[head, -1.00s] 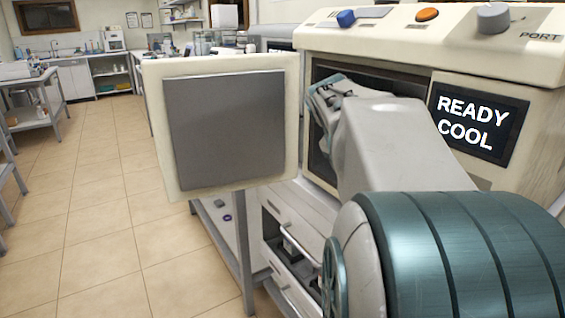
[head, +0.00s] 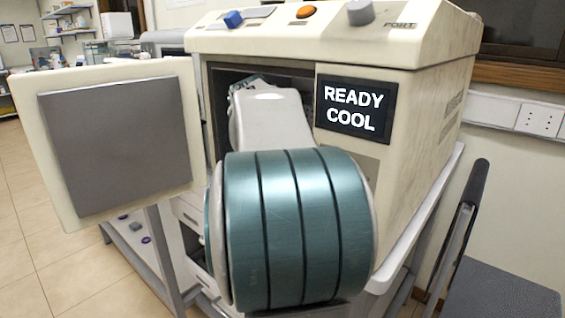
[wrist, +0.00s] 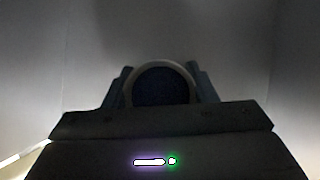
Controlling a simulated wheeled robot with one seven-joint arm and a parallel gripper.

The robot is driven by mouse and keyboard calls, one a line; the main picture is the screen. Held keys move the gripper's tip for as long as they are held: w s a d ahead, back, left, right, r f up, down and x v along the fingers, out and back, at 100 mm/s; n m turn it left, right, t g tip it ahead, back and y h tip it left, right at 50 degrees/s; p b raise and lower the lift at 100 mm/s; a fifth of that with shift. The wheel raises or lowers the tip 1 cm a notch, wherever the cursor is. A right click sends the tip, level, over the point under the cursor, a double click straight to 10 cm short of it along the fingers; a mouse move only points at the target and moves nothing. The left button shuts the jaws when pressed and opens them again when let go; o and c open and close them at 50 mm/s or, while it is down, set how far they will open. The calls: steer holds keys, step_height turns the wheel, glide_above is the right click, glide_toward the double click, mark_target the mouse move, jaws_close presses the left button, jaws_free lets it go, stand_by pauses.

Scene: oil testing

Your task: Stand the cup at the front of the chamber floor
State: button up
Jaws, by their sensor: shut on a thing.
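In the wrist view, my gripper (wrist: 162,90) is shut on the cup (wrist: 160,69), whose pale round rim and dark inside show between the two fingers. Grey chamber walls (wrist: 60,60) surround them; the floor under the cup is hidden, so I cannot tell whether the cup touches it. In the head view, my arm reaches through the opening of the chamber (head: 218,84) of the cream machine, and the fingers and cup are hidden behind the arm. The chamber door (head: 115,150) stands open to the left.
The machine's screen (head: 352,107) reads READY COOL. Blue, orange and grey controls sit on its top panel (head: 330,30). The open door is close to the left of my arm. A dark-handled cart (head: 500,290) stands at the right. Tiled floor (head: 40,240) is open at the left.

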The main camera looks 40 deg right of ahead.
steer(key=o, duration=1.1)
steer(key=shift+c, duration=0.2)
steer(key=shift+a+r, duration=0.1)
steer(key=shift+r, duration=0.35)
steer(key=p+v, duration=0.1)
steer(key=v, duration=0.2)
steer(key=s+a+p, duration=0.1)
steer(key=s+a, duration=0.2)
steer(key=a, duration=0.8)
steer(key=s+a+f+m+y, duration=0.3)
steer(key=a+f+m, duration=0.7)
steer(key=s+a+f+m+y, duration=0.3)
steer(key=s+a+f+m, duration=0.1)
steer(key=a+f+m, duration=0.6)
steer(key=shift+s+a+f+m, duration=0.15)
steer(key=shift+s+f+m, duration=0.2)
steer(key=shift+f+m, duration=0.25)
